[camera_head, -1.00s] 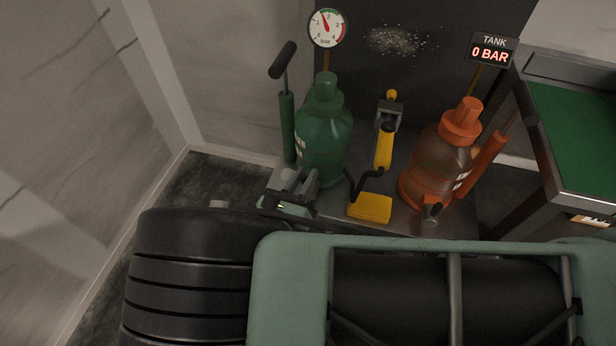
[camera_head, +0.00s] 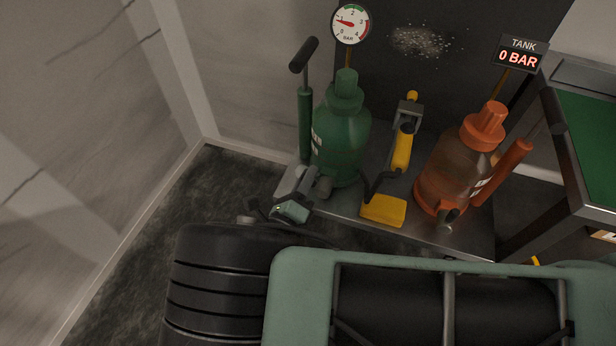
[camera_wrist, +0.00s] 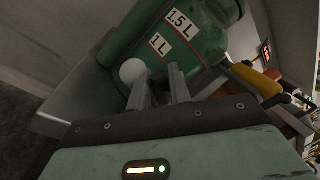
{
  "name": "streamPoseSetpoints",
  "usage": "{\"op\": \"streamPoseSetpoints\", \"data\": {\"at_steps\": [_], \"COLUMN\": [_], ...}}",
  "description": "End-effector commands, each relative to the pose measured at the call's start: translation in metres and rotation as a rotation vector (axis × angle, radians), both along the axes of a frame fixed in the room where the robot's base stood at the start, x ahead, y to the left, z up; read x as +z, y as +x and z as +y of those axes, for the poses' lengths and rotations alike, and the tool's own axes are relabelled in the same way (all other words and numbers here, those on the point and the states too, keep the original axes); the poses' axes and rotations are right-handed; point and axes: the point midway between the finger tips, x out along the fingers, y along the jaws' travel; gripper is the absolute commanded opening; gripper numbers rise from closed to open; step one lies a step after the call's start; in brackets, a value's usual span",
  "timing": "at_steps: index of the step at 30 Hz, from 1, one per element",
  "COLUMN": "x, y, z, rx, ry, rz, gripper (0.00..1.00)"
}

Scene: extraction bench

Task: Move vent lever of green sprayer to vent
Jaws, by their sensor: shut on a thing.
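The green sprayer (camera_head: 341,140) stands upright on the metal bench; its tank with the 1 L and 1.5 L labels fills the upper wrist view (camera_wrist: 195,35). Its vent lever shows as a pale round knob (camera_wrist: 133,72) low on the tank, and as a grey knob in the head view (camera_head: 325,187). My gripper (camera_wrist: 160,78) is at the tank's lower front, its fingers shut on the lever beside the knob; the contact is partly hidden. In the head view my gripper (camera_head: 306,180) is left of the knob. The sprayer's gauge (camera_head: 351,24) needle points left, near 1.
A yellow-handled tool (camera_head: 401,152) with a yellow foot stands right of the green sprayer. An orange sprayer (camera_head: 455,170) is farther right, under a tank display (camera_head: 519,57) reading 0 BAR. Walls close off the left side.

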Motion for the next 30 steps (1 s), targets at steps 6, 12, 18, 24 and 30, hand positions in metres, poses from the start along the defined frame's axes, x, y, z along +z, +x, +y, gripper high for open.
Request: {"op": "streamPoseSetpoints", "data": {"at_steps": [6,12,18,24,30], "x": [-0.0024,-0.0028,-0.0031,-0.0025,-0.0027], "y": [-0.0004,-0.0004,-0.0005,-0.0003,-0.0022], "z": [0.0015,0.0017,0.0018,0.0015,0.0025], "rx": [0.001,0.002,0.003,0.001,0.002], "ry": [-0.031,-0.035,-0.034,-0.034,-0.034], "rz": [0.014,0.016,0.017,0.015,0.015], "gripper": [0.0,0.0,0.23,0.39,0.39]}}
